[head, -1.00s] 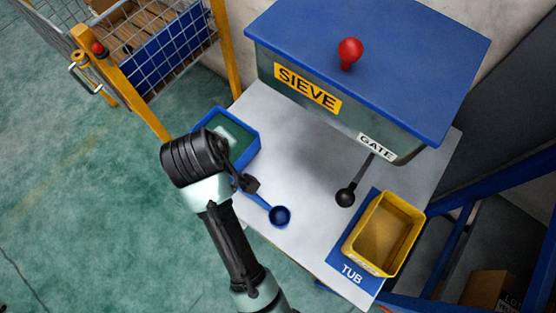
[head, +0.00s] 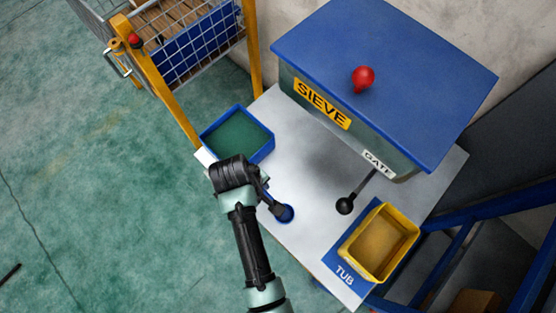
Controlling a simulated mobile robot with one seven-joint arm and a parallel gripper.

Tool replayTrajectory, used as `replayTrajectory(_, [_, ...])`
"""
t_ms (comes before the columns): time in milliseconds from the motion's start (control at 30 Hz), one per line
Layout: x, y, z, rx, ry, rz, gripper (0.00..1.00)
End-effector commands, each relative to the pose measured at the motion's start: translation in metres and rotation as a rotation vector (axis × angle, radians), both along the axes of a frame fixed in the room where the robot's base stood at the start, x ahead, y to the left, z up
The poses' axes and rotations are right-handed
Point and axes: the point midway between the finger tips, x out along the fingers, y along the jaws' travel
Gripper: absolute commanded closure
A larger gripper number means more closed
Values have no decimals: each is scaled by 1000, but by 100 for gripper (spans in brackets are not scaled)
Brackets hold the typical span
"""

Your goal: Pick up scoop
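The blue scoop (head: 288,215) is on the white table top, near its front edge, between the blue tray and the black-knobbed gate lever. Its round bowl shows in part; my arm hides its handle. My gripper (head: 275,206) reaches down over the scoop from the left, its dark fingertips overlapping the bowl in the picture. Whether the fingers touch the scoop, or are open or shut, is too small and covered to tell.
A blue tray with a green inside (head: 238,137) lies left on the table (head: 300,165). The blue-topped sieve box (head: 385,75) stands behind. Its gate lever (head: 345,206) sticks out near the scoop. A yellow tub (head: 380,243) stands right. A wire cage (head: 195,50) is back left.

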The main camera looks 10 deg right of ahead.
Motion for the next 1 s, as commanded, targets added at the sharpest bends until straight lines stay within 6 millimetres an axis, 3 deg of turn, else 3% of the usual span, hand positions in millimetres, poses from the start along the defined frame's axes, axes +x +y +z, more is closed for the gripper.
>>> replayTrajectory(300, [3,-6,-42,0,1,-2,71])
replayTrajectory(600, [4,-7,-46,1,-1,-2,71])
replayTrajectory(767, [4,-7,-46,1,-1,-1,98])
replayTrajectory(1000, [4,-7,-46,1,-1,-1,100])
